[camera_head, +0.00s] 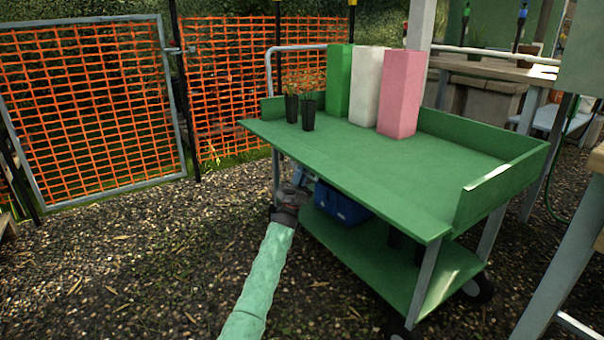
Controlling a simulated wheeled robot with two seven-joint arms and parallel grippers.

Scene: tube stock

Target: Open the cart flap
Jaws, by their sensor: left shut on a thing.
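The green cart (400,150) stands right of centre, with a raised rim at its back and right end. Its flap (345,182) is a green strip along the front, folded outward and lying about level with the top. My left gripper (300,181) is at the underside of the flap's front edge, towards the left end, close to the cart's left leg. It is shut, apparently on the flap's edge. Its fingertips are small and partly hidden under the flap, so the exact contact is unclear. My right gripper is not in view.
Two black plant pots (308,112) and tall green, white (365,88) and pink (401,95) blocks stand on the cart. A blue crate (342,205) sits on its lower shelf. An orange mesh gate (90,110) is at left. Gravel to the left is clear.

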